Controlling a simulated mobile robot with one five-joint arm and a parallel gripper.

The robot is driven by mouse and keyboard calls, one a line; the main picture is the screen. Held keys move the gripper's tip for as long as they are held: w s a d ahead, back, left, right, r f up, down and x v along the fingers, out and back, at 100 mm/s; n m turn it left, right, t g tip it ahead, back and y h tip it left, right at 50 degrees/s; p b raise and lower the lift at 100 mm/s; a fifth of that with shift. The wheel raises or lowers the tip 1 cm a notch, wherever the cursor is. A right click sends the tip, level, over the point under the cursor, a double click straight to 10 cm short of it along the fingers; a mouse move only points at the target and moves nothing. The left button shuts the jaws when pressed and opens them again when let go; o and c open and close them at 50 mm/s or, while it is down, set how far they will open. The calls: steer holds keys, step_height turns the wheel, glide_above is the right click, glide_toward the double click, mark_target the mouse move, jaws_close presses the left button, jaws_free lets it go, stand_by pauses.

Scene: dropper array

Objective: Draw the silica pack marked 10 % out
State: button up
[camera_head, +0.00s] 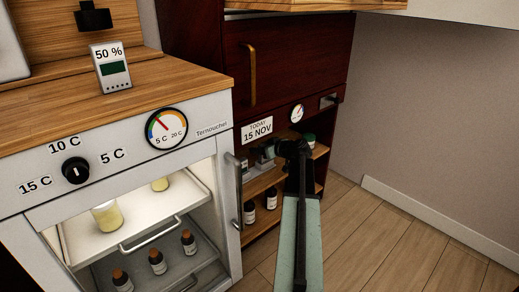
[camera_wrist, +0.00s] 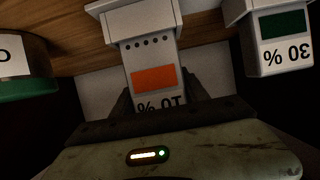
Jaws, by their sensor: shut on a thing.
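The silica pack marked 10 % (camera_wrist: 153,77) shows in the wrist view. It is a white pack with an orange patch and a row of small holes, and its label reads upside down. My gripper (camera_wrist: 158,105) is shut on its labelled end, one finger on each side. The far end of the pack is at the wooden shelf; I cannot tell whether it still touches it. In the head view my gripper (camera_head: 284,150) reaches into the open shelf of the dark red cabinet, and my arm hides the held pack.
A pack marked 30 % with a green patch (camera_wrist: 284,42) is to the right in the wrist view; a green-banded jar (camera_wrist: 24,72) is to the left. Brown bottles (camera_head: 271,198) stand on the lower shelf. An open white fridge (camera_head: 110,165) stands left. The floor at right is clear.

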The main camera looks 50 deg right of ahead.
step_height(320, 180, up, 4)
steer(key=p, duration=0.3)
steer(key=shift+r+p, duration=0.1)
steer(key=shift+p, duration=0.25)
steer(key=shift+s, duration=0.1)
